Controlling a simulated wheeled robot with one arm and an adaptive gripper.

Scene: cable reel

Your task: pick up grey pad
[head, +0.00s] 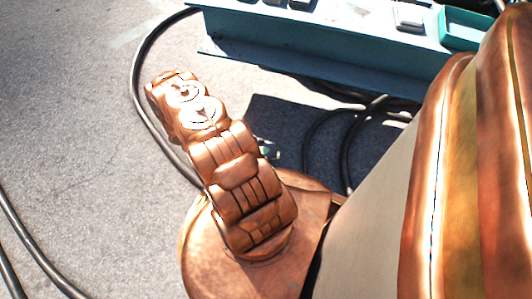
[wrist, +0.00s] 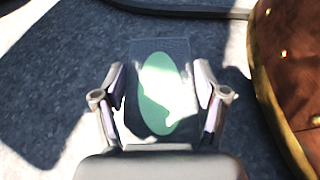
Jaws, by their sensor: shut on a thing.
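The grey pad (wrist: 158,82) shows in the wrist view as a flat, roughly rectangular piece with a green oval on its face. Patches of bright sunlight fall across it. It lies between the two fingers of my gripper (wrist: 160,98), one finger along its left side and one along its right. My gripper is shut on the pad. In the head view my own arm hides most of the gripper, and only a small pale and greenish bit shows beside the arm, too small to tell apart. Whether the pad touches the ground cannot be told.
A blue-green beam (head: 310,62) runs across the top of the head view, with a teal tray (head: 468,44) and small grey pieces (head: 408,17) on it. Black cables (head: 142,95) curve over the grey ground. The ground at the left (head: 75,120) is mostly clear.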

